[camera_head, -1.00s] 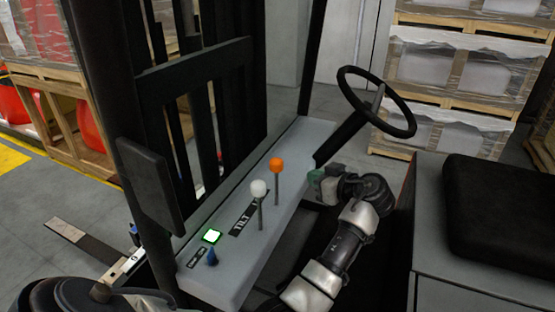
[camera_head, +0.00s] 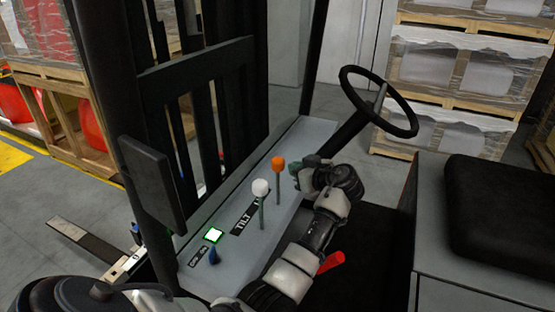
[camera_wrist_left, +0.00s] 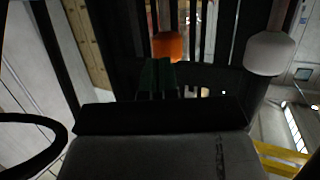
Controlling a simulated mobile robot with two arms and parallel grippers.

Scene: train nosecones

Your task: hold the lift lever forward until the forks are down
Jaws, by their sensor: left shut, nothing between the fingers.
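The orange-knobbed lever (camera_head: 278,164) stands upright on the grey console (camera_head: 225,268). A label beside it is partly hidden. A white-knobbed lever (camera_head: 260,188) stands to its left by a TILT label. My left gripper (camera_head: 296,171) is shut and empty, just right of the orange knob with a small gap. In the left wrist view the dark green fingertips (camera_wrist_left: 157,78) point at the orange knob (camera_wrist_left: 167,46), with the white knob (camera_wrist_left: 270,53) to the right. A fork (camera_head: 88,240) shows low beyond the mast; I cannot tell whether it touches the floor. My right gripper is out of view.
A steering wheel (camera_head: 379,101) is to the right of the levers, and a black seat (camera_head: 500,205) is at the far right. A red handle (camera_head: 331,262) shows beside my forearm.

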